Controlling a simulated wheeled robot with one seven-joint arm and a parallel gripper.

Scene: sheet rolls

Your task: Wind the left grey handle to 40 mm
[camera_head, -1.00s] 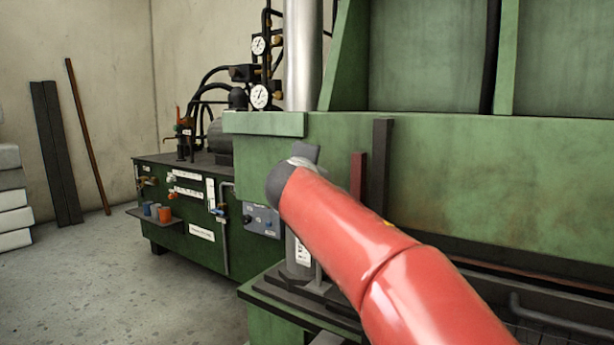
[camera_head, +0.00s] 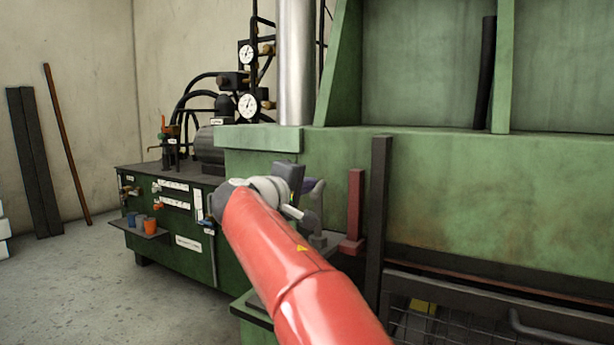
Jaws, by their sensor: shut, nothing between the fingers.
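My red arm reaches up from the bottom centre and ends in a pale grey wrist. A dark grey block at its end, in front of the green machine (camera_head: 258,142), looks like my gripper (camera_head: 290,176). It is shut and holds nothing; its fingertips are not clearly seen. Just right of it is a small grey upright part (camera_head: 317,228) with a grey rod and a bluish piece near its top. I cannot tell whether this is the left grey handle, or whether my gripper touches it. No millimetre reading is legible.
A red upright post (camera_head: 354,208) and a taller dark post (camera_head: 377,220) stand to the right. A mesh guard (camera_head: 430,325) is low at right. A green hydraulic unit (camera_head: 165,208) with gauges (camera_head: 247,104) stands at left.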

